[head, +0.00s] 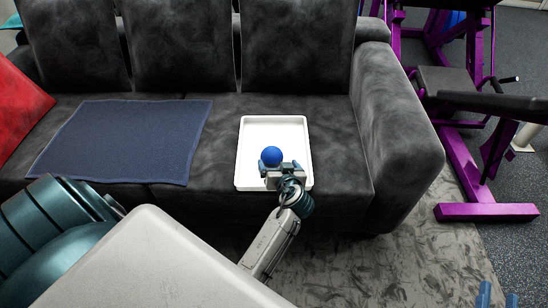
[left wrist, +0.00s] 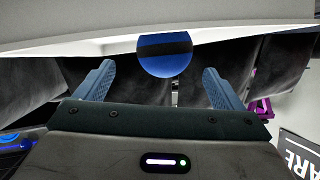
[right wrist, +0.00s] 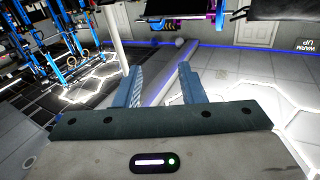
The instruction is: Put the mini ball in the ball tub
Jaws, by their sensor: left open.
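The mini ball (head: 271,156) is blue and shows over the near half of a shallow white tray (head: 245,135) on the sofa seat. In the left wrist view the ball (left wrist: 165,60) has a dark band and lies beyond and between my finger ends, below a white edge. I cannot tell whether it touches the tray floor. My left gripper (head: 281,167) is open at the tray's near end, close behind the ball. My right gripper (head: 498,299) is at the lower right corner of the head view. Its fingers stand apart and empty in the right wrist view (right wrist: 161,80). I see no separately marked ball tub.
The dark grey sofa (head: 225,108) has a blue towel (head: 120,140) left of the tray and a red cushion (head: 18,105) at far left. Its thick right armrest (head: 400,135) stands beside the tray. Purple gym equipment (head: 480,211) is to the right, beyond a grey rug (head: 400,265).

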